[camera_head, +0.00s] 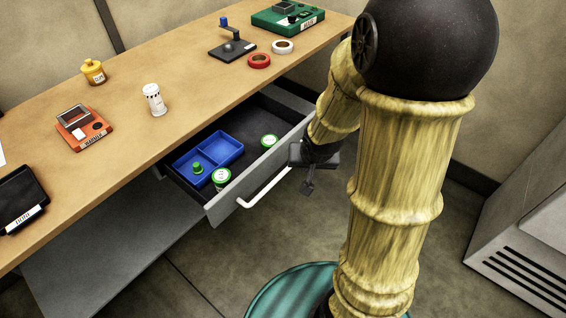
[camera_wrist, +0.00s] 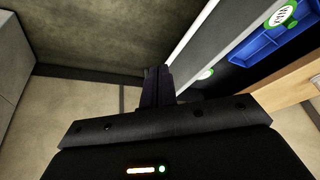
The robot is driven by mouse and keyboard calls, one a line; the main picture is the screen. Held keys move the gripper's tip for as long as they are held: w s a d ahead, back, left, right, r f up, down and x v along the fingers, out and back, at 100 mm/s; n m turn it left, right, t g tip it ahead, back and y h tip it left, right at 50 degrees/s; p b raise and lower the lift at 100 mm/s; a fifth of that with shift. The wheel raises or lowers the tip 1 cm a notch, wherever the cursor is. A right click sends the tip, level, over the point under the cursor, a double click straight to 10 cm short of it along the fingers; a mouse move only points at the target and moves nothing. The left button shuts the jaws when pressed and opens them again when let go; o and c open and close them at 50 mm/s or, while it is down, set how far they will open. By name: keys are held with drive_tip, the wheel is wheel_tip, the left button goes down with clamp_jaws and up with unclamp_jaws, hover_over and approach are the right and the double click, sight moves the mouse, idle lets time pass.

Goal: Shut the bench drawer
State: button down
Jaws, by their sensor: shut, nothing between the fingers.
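The bench drawer (camera_head: 262,166) stands pulled out from under the wooden bench top (camera_head: 190,75). Its grey front carries a white bar handle (camera_head: 264,190). Inside are a blue divided tray (camera_head: 226,147) and several green-and-white round items. My gripper (camera_head: 309,186) is shut and empty, just outside the drawer front near the handle's right end. In the wrist view the shut fingers (camera_wrist: 156,80) are beside the drawer front (camera_wrist: 212,42) and white handle (camera_wrist: 190,38). I cannot tell whether they touch it.
On the bench are an orange device (camera_head: 83,127), a white bottle (camera_head: 154,100), a yellow jar (camera_head: 93,72), tape rolls (camera_head: 259,61) and a green device (camera_head: 287,18). A light grey cabinet (camera_head: 530,225) stands at the right. The floor before the drawer is partly open.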

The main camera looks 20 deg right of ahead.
sight(277, 163)
drive_tip(key=w+d+f+m+t+y, duration=0.1)
drive_tip(key=w+f+m+t+y, duration=0.2)
drive_tip(key=w+f+m+y, duration=0.3)
drive_tip(key=shift+w+d+f+m, duration=0.3)
drive_tip(key=shift+w+f+m, duration=0.2)
drive_tip(key=shift+w+m, duration=0.3)
drive_tip(key=b+x, duration=0.3)
drive_tip(key=x, duration=0.7)
